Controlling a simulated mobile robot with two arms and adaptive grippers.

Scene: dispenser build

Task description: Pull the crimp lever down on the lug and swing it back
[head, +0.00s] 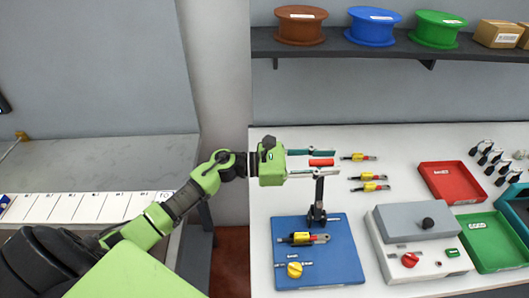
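The crimp lever (319,189) is black with a red grip (321,162). It stands about upright on a blue press base (340,262) on the white table. Gaps show between the fingers and the grip. My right gripper is not in view.
Several yellow-sleeved lugs (370,187) lie right of the lever. A grey box with a black knob (415,218) stands right of the base. A red tray (450,200) and a green tray (495,262) lie further right. A shelf (360,48) with cable spools hangs behind.

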